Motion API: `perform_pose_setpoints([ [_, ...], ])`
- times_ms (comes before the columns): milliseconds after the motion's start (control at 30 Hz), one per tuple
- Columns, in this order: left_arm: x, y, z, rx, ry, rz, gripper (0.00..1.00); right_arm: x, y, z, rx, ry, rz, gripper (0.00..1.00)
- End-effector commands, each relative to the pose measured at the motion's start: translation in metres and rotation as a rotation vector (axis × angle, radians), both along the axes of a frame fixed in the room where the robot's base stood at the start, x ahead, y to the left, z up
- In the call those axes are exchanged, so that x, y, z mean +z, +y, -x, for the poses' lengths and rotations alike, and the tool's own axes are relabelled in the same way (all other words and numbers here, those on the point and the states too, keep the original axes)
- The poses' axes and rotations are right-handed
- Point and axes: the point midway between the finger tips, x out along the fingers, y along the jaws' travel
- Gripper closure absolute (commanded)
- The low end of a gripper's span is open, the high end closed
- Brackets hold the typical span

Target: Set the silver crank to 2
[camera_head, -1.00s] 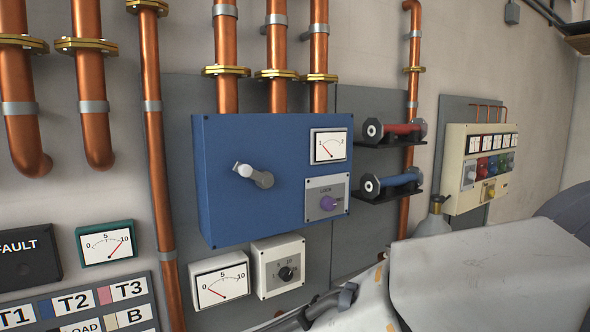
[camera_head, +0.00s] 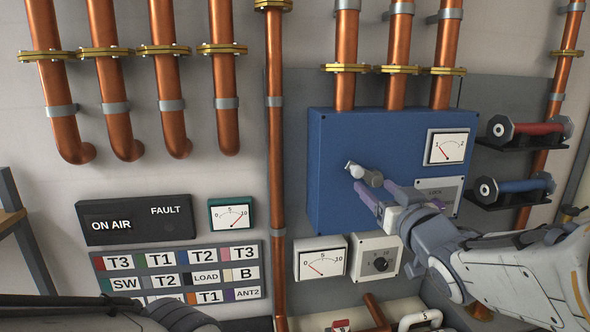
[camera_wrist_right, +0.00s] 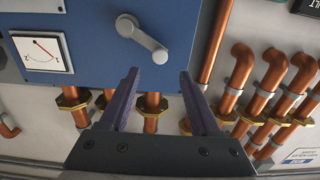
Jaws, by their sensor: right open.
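The silver crank (camera_head: 363,174) sits on the front of the blue box (camera_head: 330,205), its arm slanting with the knob end up and to the left. It also shows in the right wrist view (camera_wrist_right: 143,39), just beyond my fingertips. My right gripper (camera_head: 373,187) is open, with its two purple-grey fingers apart just below and in front of the crank. In the right wrist view the gap between the fingers (camera_wrist_right: 158,76) is empty, and the crank appears not to be touched. A gauge (camera_head: 447,147) marked 1 and 2 is on the box, its needle towards 1.
A lock panel with a knob is partly hidden behind my right gripper. Below the box are a white gauge (camera_head: 320,259) and a dial box (camera_head: 376,257). Red (camera_head: 528,129) and blue (camera_head: 525,186) cylinders stick out at the right. Copper pipes (camera_head: 274,160) run beside the box.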

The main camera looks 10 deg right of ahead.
Motion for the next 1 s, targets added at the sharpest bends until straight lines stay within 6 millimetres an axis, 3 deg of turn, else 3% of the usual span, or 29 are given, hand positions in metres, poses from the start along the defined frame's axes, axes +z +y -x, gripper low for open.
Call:
perform_pose_setpoints([
  [33, -0.013, 0.0, 0.0, 0.001, 0.0, 0.0, 0.5, -0.006, 0.001, -0.003, 0.003, -0.002, 0.003, 0.36],
  [300, -0.053, 0.0, 0.0, 0.008, 0.002, -0.001, 0.5, -0.007, 0.001, -0.022, -0.001, -0.004, 0.002, 0.36],
  [433, -0.059, 0.0, 0.0, 0.01, 0.002, -0.001, 0.5, -0.006, 0.003, -0.052, 0.0, 0.002, 0.0, 0.36],
  [500, -0.046, 0.0, 0.0, 0.009, 0.002, -0.001, 0.5, 0.001, 0.003, -0.065, -0.001, 0.005, -0.002, 0.36],
  [700, -0.038, 0.0, 0.0, 0.007, 0.001, 0.0, 0.5, 0.001, 0.003, -0.09, -0.002, 0.003, 0.0, 0.36],
  [1000, -0.037, 0.0, 0.0, 0.006, 0.001, 0.0, 0.5, -0.001, 0.004, -0.1, -0.002, 0.001, 0.001, 0.36],
])
